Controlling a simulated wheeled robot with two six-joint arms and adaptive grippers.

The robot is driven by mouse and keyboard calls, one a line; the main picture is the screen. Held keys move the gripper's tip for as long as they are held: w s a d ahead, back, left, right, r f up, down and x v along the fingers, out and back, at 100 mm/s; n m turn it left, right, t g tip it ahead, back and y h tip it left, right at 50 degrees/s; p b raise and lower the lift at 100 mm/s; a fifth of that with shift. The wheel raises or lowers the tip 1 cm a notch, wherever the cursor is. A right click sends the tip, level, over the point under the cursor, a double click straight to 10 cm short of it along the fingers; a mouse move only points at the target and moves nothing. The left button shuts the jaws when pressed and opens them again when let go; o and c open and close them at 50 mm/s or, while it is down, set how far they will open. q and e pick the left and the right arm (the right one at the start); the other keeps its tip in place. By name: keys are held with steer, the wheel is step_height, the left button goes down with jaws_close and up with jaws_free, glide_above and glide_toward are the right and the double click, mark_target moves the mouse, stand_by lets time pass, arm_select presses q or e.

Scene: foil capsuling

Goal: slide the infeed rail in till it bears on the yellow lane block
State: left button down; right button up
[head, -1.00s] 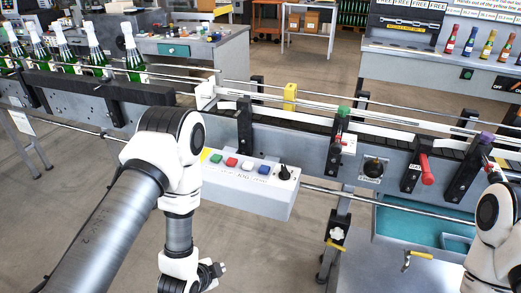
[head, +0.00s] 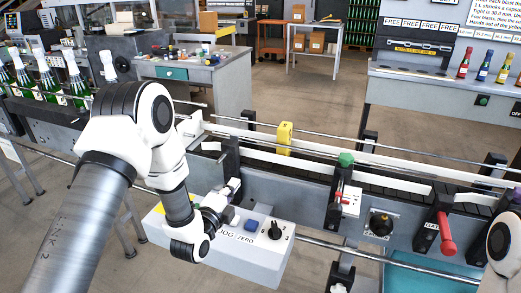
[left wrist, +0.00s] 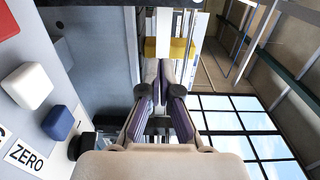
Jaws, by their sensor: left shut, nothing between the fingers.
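The yellow lane block (head: 284,138) stands upright on the conveyor, beside a long pale rail (head: 262,155) along the lane. I cannot tell for sure which strip is the infeed rail. My left gripper (head: 236,186) is shut and empty, just in front of the black bracket (head: 229,158) and above the button box. In the left wrist view the closed fingers (left wrist: 165,72) point toward the conveyor, with the yellow block (left wrist: 160,47) beyond their tips. I cannot tell whether they touch anything. My right gripper is out of view; only part of that arm shows.
The button box (head: 262,262) with a blue button (head: 250,225) and a black knob (head: 274,230) lies under my left wrist. A green-topped post (head: 346,159) and a red handle (head: 446,236) stand to the right. Green bottles (head: 48,80) stand at the left.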

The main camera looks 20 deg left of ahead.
arm_select(q)
steer(key=p, duration=0.4)
glide_toward(254, 154)
steer(key=w, duration=0.6)
steer(key=shift+w+d+r, duration=0.1)
steer(key=shift+w+d, duration=0.05)
steer(key=shift+w, duration=0.1)
steer(key=shift+w+f, duration=0.25)
steer(key=shift+w, duration=0.15)
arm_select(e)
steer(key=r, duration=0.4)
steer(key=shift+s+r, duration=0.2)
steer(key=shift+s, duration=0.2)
